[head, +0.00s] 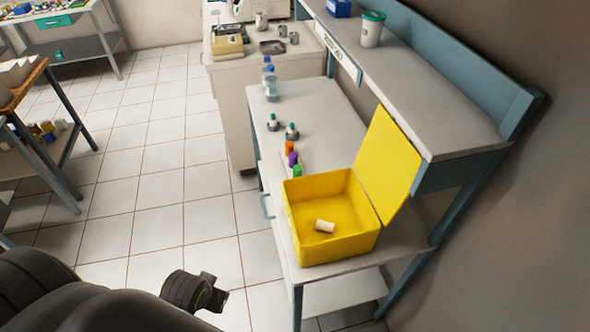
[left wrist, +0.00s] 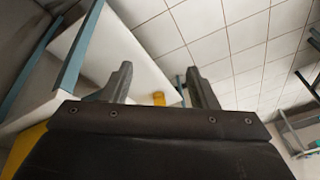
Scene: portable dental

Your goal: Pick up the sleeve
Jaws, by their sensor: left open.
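No item is clearly marked as the sleeve. A small white cylinder (head: 325,226) lies on its side in the open yellow box (head: 360,246) on the bench; it may be the sleeve. A small amber-yellow piece (left wrist: 159,98) shows by the edge of a white surface in the left wrist view, beyond my fingers; I cannot tell what it is. My left gripper (left wrist: 160,78) is open, with nothing between its fingers. In the head view my left arm reaches in from the bottom left, left of the bench and apart from the box. My right gripper is not in view.
The bench (head: 330,125) holds small bottles, coloured caps and a clear bottle (head: 270,82). The box's yellow lid (head: 389,165) stands up against the raised shelf (head: 405,70). A lower shelf (head: 345,293) lies beneath. The tiled floor (head: 150,190) left of the bench is clear.

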